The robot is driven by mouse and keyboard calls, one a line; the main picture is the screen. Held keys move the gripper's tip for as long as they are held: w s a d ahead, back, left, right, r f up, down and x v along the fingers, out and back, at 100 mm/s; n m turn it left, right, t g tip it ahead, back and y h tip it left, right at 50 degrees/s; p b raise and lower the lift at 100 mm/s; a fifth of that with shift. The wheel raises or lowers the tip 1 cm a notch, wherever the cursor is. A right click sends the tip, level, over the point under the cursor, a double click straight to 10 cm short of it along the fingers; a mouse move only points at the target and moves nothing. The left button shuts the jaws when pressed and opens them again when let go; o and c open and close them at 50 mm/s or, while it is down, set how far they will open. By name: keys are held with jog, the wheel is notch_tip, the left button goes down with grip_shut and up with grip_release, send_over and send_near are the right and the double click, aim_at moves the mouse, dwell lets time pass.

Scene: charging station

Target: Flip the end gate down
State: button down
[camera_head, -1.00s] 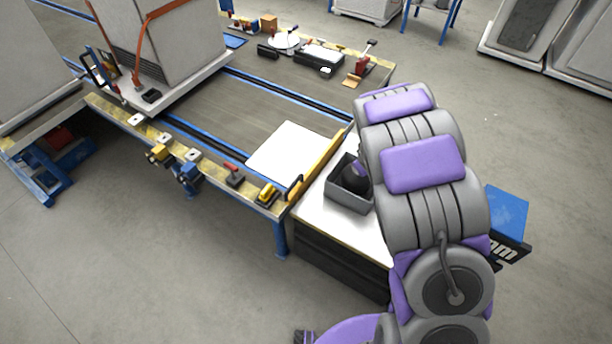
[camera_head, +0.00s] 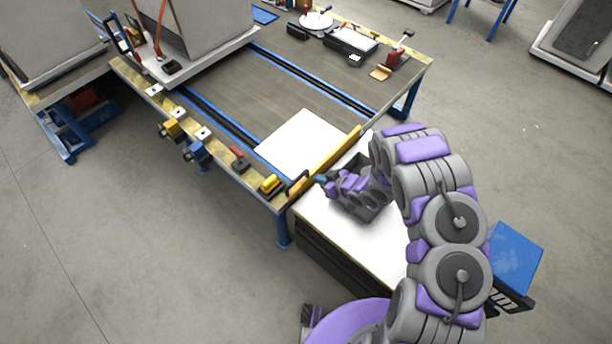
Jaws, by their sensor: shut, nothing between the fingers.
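The end gate (camera_head: 327,161) is a yellow bar along the right end of the worktable, next to the white sheet. It appears to stand raised above the table's edge. My gripper (camera_head: 321,180) is shut and empty. It is just right of the gate's near part, above the white-topped cabinet, pointing left toward the gate. I cannot tell whether its tip touches the gate. My wrist hides part of the cabinet top and the grey bin.
The white-topped cabinet (camera_head: 318,226) adjoins the table end, with a dark grey bin (camera_head: 346,166) on it behind my wrist. A white sheet (camera_head: 300,141) lies on the table. Clamps, including a yellow one (camera_head: 272,184), line the near edge. A blue box (camera_head: 516,252) is at right.

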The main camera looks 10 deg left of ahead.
jog(key=shift+d, duration=0.1)
dwell(0.3)
jog(key=b, duration=0.3)
send_over(300, 190)
notch_tip(300, 190, down, 10)
jog(key=shift+s+d+r, duration=0.2)
jog(key=shift+s+d, duration=0.2)
jog(key=shift+d, duration=0.05)
notch_tip(300, 190, down, 9)
jog(key=b, duration=0.4)
jog(key=shift+r, duration=0.25)
jog(key=shift+s+d, duration=0.1)
jog(key=shift+d, duration=0.05)
